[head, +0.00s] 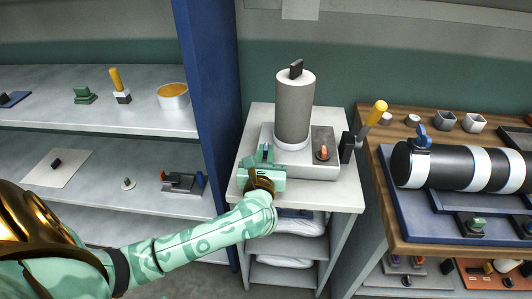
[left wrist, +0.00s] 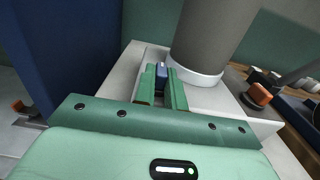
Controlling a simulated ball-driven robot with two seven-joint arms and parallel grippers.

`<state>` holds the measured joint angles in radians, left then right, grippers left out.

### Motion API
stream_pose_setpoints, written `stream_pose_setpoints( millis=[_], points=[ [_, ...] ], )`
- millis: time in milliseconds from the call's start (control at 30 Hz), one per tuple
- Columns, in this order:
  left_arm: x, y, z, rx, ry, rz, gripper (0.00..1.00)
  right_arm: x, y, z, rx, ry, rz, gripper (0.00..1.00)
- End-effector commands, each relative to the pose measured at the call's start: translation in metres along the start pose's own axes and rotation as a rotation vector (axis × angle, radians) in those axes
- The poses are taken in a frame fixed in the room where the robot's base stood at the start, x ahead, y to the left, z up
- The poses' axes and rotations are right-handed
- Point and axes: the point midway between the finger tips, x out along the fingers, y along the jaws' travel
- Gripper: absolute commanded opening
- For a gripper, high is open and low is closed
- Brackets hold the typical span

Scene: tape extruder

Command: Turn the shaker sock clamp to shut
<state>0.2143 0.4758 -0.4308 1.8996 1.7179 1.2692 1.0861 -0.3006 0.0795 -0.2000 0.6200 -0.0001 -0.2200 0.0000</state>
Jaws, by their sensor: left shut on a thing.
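A grey cylinder (head: 294,108) with a black handle on top stands in a pale ring (head: 291,143) on a light base on the white stand. I take the small blue lever (left wrist: 162,71) at the front left of the base to be the shaker sock clamp. My left gripper (head: 265,157) is shut on this lever, with a green finger on each side of it in the left wrist view (left wrist: 161,84). The fingers hide most of the lever, so its turn angle is hard to tell. My right gripper is not in view.
A blue post (head: 212,110) rises close on the left. A black banded roller (head: 462,168) lies on the wooden table at right.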

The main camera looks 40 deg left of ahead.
Motion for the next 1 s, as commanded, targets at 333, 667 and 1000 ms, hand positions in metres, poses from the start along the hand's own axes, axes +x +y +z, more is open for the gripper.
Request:
stream_pose_setpoints(
  millis=[333,667,1000],
  points=[
    [0.0,0.0,-0.001,0.0,0.001,0.002,0.34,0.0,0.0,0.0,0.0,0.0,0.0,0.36],
    [-0.032,0.0,0.002,-0.003,0.003,0.0,0.34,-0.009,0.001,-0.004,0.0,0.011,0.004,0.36],
    [-0.123,0.0,0.001,-0.001,0.005,0.001,0.34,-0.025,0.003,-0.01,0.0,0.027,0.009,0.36]
  ],
)
